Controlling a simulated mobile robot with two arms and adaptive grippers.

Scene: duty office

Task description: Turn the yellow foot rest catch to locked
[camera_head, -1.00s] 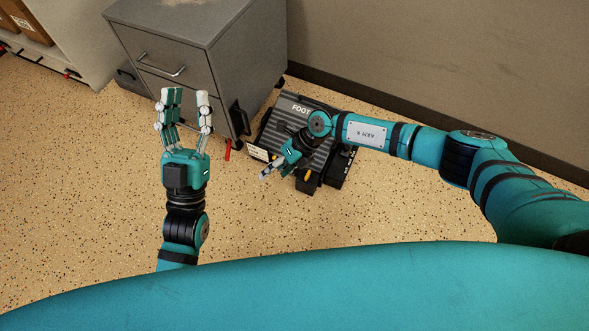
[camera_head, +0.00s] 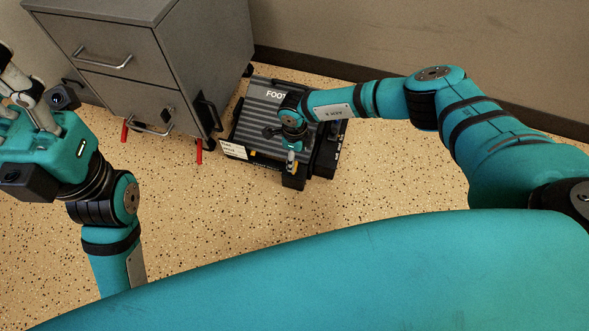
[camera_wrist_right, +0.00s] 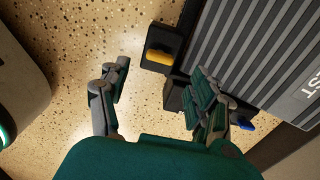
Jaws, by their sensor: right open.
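The dark, ribbed foot rest (camera_head: 262,92) lies on the floor beside the cabinet. Its yellow catch (camera_wrist_right: 159,57) shows clearly in the right wrist view, on a black block at the edge of the foot rest. My right gripper (camera_head: 291,158) is over the near side of the foot rest, pointing down, and hides part of it. In the right wrist view my right gripper (camera_wrist_right: 160,82) is open and empty. The catch lies beyond the gap between its fingers, with no contact visible. My left gripper (camera_head: 22,88) is raised at the left edge, partly cut off, fingers apart and empty.
A grey metal cabinet (camera_head: 185,75) with drawer handles and red feet stands just left of the foot rest. The wall (camera_head: 400,40) runs behind. The speckled floor (camera_head: 240,215) in front is clear. A blue part (camera_wrist_right: 246,125) shows on the foot rest's edge.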

